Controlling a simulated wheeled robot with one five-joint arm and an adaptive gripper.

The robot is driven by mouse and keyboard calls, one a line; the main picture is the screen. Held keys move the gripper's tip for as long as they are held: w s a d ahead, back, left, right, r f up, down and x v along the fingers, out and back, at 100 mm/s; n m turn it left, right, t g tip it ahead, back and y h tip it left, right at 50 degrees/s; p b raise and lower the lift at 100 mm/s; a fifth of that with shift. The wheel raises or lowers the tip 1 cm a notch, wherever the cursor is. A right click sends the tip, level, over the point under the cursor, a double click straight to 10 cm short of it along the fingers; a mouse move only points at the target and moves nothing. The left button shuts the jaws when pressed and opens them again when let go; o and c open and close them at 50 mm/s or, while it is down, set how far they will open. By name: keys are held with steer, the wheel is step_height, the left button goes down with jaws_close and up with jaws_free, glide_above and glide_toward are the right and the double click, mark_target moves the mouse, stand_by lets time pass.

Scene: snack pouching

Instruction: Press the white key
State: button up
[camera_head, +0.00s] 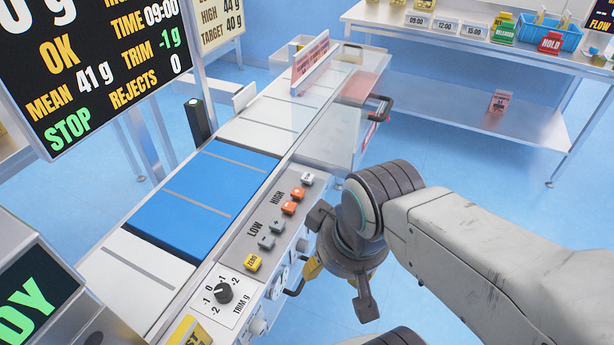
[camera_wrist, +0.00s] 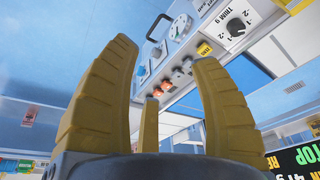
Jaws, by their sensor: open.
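The white key (camera_head: 307,179) is at the far end of a slanted row of keys on the grey panel beside the conveyor. Two orange keys (camera_head: 293,200), grey keys (camera_head: 271,235) and a yellow ZERO key (camera_head: 253,262) follow it towards me. My gripper (camera_head: 313,268) is to the right of the panel in the head view, apart from the white key and nearer to me. Its yellow fingers stand apart and empty in the wrist view (camera_wrist: 165,65). The orange keys (camera_wrist: 186,66) show between the fingers there; I cannot make out the white key clearly.
A TRIM dial (camera_head: 223,292) is at the near end of the panel. A blue belt (camera_head: 205,195) runs along the panel's left. A dark handle (camera_head: 379,108) juts out beyond the keys. A white table (camera_head: 440,28) stands at the back right.

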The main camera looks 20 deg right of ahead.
jaws_close()
stand_by(0.3)
stand_by(1.1)
